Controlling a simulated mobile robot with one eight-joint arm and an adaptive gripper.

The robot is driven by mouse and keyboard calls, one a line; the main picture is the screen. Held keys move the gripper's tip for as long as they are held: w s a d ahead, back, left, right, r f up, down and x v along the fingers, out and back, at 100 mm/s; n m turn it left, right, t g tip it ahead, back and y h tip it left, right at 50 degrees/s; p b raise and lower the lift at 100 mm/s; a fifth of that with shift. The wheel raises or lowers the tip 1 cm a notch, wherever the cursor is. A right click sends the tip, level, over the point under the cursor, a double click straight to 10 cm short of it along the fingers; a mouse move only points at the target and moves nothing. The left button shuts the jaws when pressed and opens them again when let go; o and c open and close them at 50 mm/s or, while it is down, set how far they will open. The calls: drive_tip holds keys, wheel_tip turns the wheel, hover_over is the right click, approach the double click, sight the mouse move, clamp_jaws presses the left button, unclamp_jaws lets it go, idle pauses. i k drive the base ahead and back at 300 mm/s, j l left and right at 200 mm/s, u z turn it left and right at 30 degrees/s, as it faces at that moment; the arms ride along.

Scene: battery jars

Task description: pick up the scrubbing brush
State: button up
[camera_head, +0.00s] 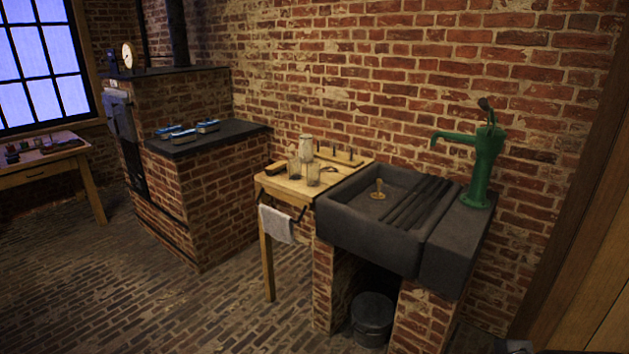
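A small dark, oblong object (276,168) lies at the back left of the wooden side table (285,187), next to the sink. It may be the scrubbing brush, but it is too small for me to make out bristles. A small tan object (378,189) stands in the dark stone sink (345,214); I cannot tell what it is. My gripper is not recognisable in this view. A dark shape shows at the bottom right edge, too cut off to identify.
Glass jars (313,174) and a pale bottle (306,146) stand on the side table. A towel (276,224) hangs at its front. A green hand pump (484,165) stands right of the sink, a bucket (372,318) below. Brick floor (190,310) is clear at front left.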

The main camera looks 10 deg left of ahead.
sight(271, 170)
drive_tip(key=i+j+u, duration=0.35)
drive_tip(key=i, duration=0.5)
drive_tip(key=i+j+u, duration=0.35)
drive_tip(key=i, duration=0.5)
drive_tip(key=i+l+u, duration=0.15)
drive_tip(key=i+u, duration=0.15)
drive_tip(key=i, duration=0.55)
drive_tip(key=i+l+u, duration=0.35)
drive_tip(key=i, duration=0.5)
drive_tip(key=j, duration=0.1)
